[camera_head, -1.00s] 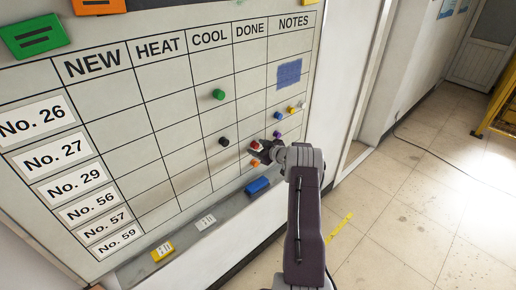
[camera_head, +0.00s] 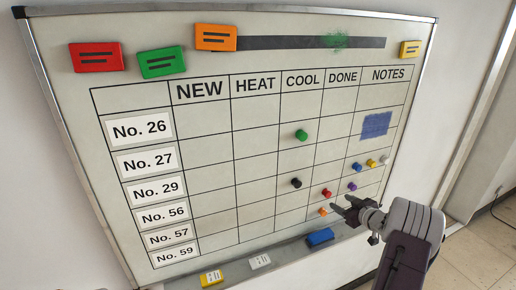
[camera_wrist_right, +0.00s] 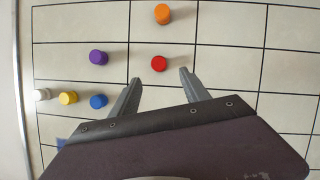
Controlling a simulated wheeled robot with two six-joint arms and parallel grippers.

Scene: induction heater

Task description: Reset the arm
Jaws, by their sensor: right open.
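My right gripper (camera_head: 341,203) is in front of the whiteboard's lower right part. Its two fingers are apart and empty. A red magnet (camera_head: 327,193) is on the board in the DONE column, just beyond the fingertips. In the right wrist view the red magnet (camera_wrist_right: 159,63) shows between and just ahead of the open fingertips (camera_wrist_right: 160,78). An orange magnet (camera_head: 323,211) is below the red one. A purple magnet (camera_head: 352,186) is to the right, in the NOTES column. My left gripper is not in view.
The whiteboard (camera_head: 215,184) also holds green (camera_head: 301,135), black (camera_head: 296,182), blue, yellow and white magnets. A ledge (camera_head: 288,258) under it carries a blue eraser-like block (camera_head: 320,237) and small tags. Open floor (camera_head: 490,240) lies to the right.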

